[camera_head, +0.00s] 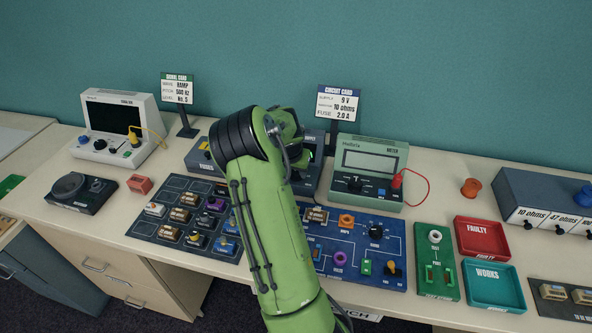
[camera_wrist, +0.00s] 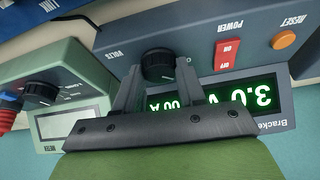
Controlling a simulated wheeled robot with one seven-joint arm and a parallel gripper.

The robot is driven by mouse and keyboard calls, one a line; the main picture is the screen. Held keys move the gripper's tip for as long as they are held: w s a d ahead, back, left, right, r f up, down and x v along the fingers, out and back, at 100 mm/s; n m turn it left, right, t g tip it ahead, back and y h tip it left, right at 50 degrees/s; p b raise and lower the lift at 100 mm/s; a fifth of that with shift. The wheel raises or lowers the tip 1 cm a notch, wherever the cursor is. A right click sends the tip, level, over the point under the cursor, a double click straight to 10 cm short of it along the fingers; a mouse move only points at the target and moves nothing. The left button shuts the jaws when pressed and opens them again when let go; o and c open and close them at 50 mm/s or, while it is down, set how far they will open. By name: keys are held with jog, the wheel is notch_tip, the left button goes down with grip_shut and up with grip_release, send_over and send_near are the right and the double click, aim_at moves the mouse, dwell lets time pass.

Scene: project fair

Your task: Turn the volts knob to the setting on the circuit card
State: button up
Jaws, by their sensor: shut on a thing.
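The volts knob (camera_wrist: 158,60) is a black ribbed dial on the grey-blue power supply (camera_wrist: 200,60), beside the VOLTS label. My gripper (camera_wrist: 158,73) has one finger on each side of it and is shut on it. The green display (camera_wrist: 240,98) reads 3.0 V, upside down in the wrist view; the amps reading is partly hidden by a finger. In the head view my arm hides the knob and most of the supply (camera_head: 311,180). The circuit card (camera_head: 338,103) stands behind it and reads supply 9 V, 10 ohms, fuse 2.0 A.
The supply's red power switch (camera_wrist: 227,51) and orange reset button (camera_wrist: 284,39) are near the knob. A green meter (camera_head: 368,165) with a red lead stands close on the right. A blue circuit board (camera_head: 350,260) lies in front.

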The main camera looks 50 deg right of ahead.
jog(key=m+g, duration=0.1)
jog(key=m, duration=0.1)
jog(key=m+g, duration=0.1)
jog(key=m, duration=0.2)
jog(key=shift+w+m, duration=0.15)
jog(key=shift+m, duration=0.15)
jog(key=m+g, duration=0.1)
jog(key=m, duration=0.3)
jog(key=shift+w+g+p, duration=0.15)
jog(key=shift+g+p, duration=0.2)
jog(key=shift+g, duration=0.05)
jog(key=m+p, duration=0.1)
jog(key=m, duration=0.1)
jog(key=m+g+y, duration=0.1)
jog(key=m, duration=0.1)
jog(key=shift+d+m+y+p, duration=0.1)
jog(key=shift+m+y+p, duration=0.2)
jog(key=shift+m+p, duration=0.1)
jog(key=shift+m+g+y+p, duration=0.55)
jog(key=shift+m+p, duration=0.65)
jog(key=shift+m, duration=0.7)
jog(key=o, duration=1)
jog(key=shift+o, duration=0.2)
jog(key=shift+d, duration=0.1)
